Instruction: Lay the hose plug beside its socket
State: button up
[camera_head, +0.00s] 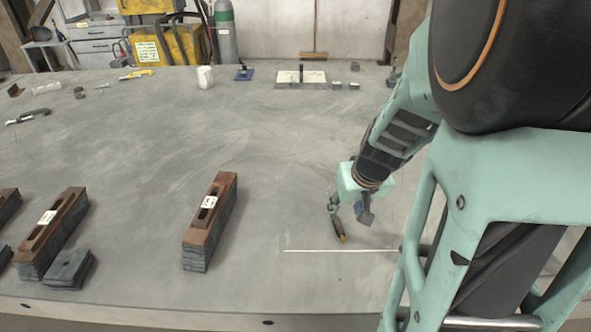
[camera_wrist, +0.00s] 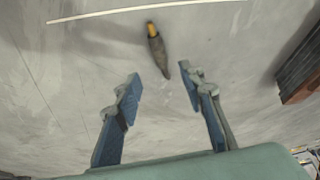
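A small dark, tapered piece with a yellow-orange end (camera_head: 338,228), which looks like the hose plug, lies on the grey table beneath my gripper (camera_head: 350,209). In the wrist view the plug (camera_wrist: 157,50) lies just beyond the fingertips, in line with the gap between them. My gripper (camera_wrist: 161,78) is open and empty, with both blue finger pads apart from the plug. I cannot pick out the socket for certain in either view.
A thin white strip (camera_head: 340,250) lies on the table in front of the plug. A rusty slotted block stack (camera_head: 210,222) stands to the left, with another stack (camera_head: 50,235) farther left. Small tools lie along the back. The middle of the table (camera_head: 270,130) is clear.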

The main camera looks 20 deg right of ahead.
aim_at(338, 221)
jog(key=b+x, duration=0.2)
jog(key=x, duration=0.6)
jog(key=shift+w+f+b, duration=0.15)
jog(key=shift+f+b, duration=0.15)
jog(key=shift+b, duration=0.05)
jog(key=shift+c, duration=0.4)
grip_shut()
